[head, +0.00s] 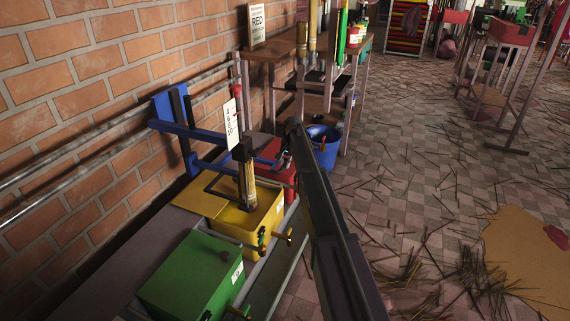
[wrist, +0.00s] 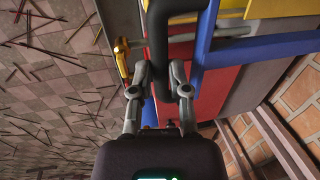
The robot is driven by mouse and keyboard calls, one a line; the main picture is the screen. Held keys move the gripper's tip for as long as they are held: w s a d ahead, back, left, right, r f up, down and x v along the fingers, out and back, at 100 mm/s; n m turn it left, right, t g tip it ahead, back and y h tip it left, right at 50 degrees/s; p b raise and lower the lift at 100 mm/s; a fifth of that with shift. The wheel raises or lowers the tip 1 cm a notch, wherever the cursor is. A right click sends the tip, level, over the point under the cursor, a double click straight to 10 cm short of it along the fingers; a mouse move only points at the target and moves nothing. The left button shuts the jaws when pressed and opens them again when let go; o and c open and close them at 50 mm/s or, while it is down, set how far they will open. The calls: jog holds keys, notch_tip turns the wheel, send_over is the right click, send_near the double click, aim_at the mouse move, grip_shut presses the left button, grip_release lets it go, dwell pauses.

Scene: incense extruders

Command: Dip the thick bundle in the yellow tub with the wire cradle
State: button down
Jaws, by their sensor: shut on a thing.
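The yellow tub (head: 270,232) stands by the brick wall between a green tub and a red one. The thick tan bundle (head: 246,184) hangs upright over it under a dark clamp (head: 243,150), its lower end inside the rim. A blue frame (head: 176,124) with blue bars stands behind; the bars also show in the wrist view (wrist: 205,45). My gripper (head: 283,160) is right of the bundle, above the red tub. In the wrist view my gripper (wrist: 159,90) is shut on a dark rounded bar (wrist: 160,45).
The green tub (head: 195,278) is in front, the red tub (head: 288,178) behind. A blue bucket (head: 323,147) and a wooden bench (head: 270,48) are farther back. Brass taps (head: 284,238) stick out from the tubs. Loose sticks (head: 490,280) litter the floor at right.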

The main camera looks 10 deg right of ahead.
jog(key=shift+f+b, duration=0.55)
jog(key=shift+f, duration=0.2)
jog(key=c, duration=0.6)
grip_release()
jog(key=shift+f, duration=0.2)
jog(key=shift+r, duration=0.25)
jog(key=shift+n, duration=0.3)
jog(key=shift+s+d+r+p, duration=0.2)
jog(key=shift+s+r+p, duration=0.6)
jog(key=shift+r+p, duration=4.25)
jog(key=shift+s+d+r+p, duration=0.15)
jog(key=shift+s+r+p, duration=0.65)
jog(key=shift+r+p, duration=4.2)
jog(key=shift+s+d+r+p, duration=0.2)
jog(key=shift+s+r+p, duration=0.6)
jog(key=shift+r+p, duration=4.25)
jog(key=shift+f, duration=0.15)
